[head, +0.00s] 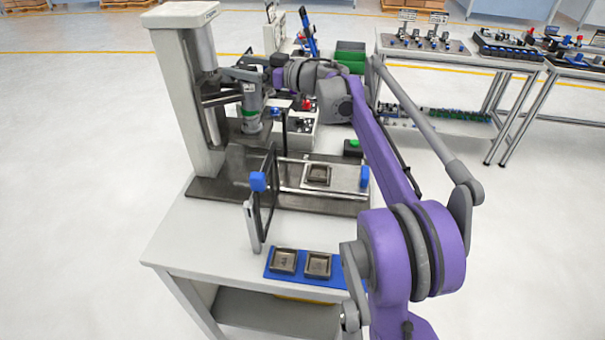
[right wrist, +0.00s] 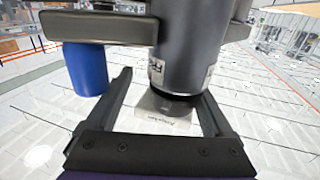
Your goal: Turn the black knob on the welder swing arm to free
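The welder (head: 180,80) stands on the left of the bench, a tall pale grey column with a swing arm (head: 222,98) reaching right. A grey cylinder (head: 251,108) hangs at the end of that arm, and it also shows in the right wrist view (right wrist: 193,55) with a dark lower end. My right gripper (head: 255,74) is at the swing arm, near the cylinder's top. In the right wrist view its two dark fingers (right wrist: 167,88) stand apart, with the cylinder beyond and between them; contact is unclear. I cannot clearly make out the black knob. My left gripper is not in view.
A blue cylindrical part (right wrist: 85,68) hangs beside the left finger. A framed fixture (head: 345,178) with blue ends holds a small metal part. Two similar parts lie on a blue tray (head: 333,283) at the bench front. A green box (head: 350,55) stands behind.

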